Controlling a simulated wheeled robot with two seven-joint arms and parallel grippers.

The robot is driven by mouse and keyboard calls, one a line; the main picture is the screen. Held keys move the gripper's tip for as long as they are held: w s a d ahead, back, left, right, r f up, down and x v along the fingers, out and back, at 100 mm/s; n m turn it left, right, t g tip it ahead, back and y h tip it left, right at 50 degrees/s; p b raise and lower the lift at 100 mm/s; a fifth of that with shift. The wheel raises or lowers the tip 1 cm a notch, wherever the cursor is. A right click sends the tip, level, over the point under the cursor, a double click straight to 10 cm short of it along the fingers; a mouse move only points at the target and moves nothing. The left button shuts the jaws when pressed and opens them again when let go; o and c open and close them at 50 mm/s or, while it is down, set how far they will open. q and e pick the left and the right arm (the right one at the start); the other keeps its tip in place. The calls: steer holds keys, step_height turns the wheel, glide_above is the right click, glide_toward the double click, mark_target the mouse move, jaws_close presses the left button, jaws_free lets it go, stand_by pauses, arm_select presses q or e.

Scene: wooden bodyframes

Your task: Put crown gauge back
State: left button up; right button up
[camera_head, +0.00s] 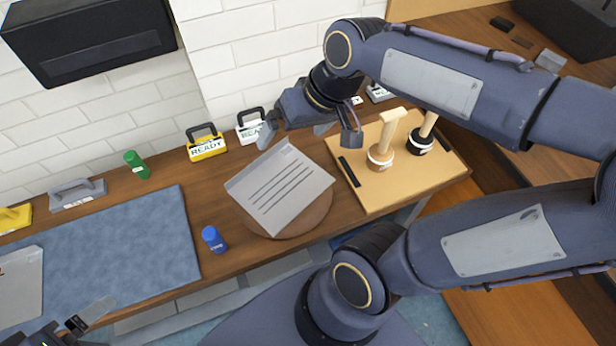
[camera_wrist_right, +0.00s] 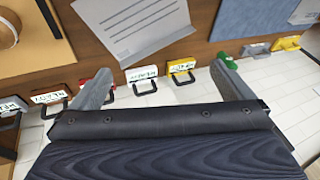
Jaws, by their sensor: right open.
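No label that I can read says crown gauge, so I cannot tell which thing it is. On a tan board (camera_head: 355,195) at the right stand a wooden-handled piece with a light brown base (camera_head: 380,162) and a similar one with a black base (camera_head: 420,146). A grey slotted plate (camera_head: 283,187) leans on a round brown disc (camera_head: 312,217); the plate also shows in the wrist view (camera_wrist_right: 135,28). My right gripper (camera_head: 310,134) is open and empty above the bench, behind the plate. My left gripper (camera_head: 88,314) is barely in view at the bottom left.
Handled tags line the wall, a yellow one (camera_head: 207,148) and a white one (camera_head: 250,131) among them. A green cylinder (camera_head: 137,166) and a blue one (camera_head: 213,239) flank the blue-grey mat (camera_head: 120,245). A dark box (camera_head: 90,38) hangs on the wall.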

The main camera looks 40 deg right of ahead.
steer(key=s+a+f+t, duration=0.1)
steer(key=s+a+f, duration=0.2)
steer(key=s, duration=0.5)
steer(key=shift+a+f+t+y, duration=0.2)
steer(key=shift+t+y, duration=0.1)
steer(key=shift+y, duration=0.1)
stand_by(0.6)
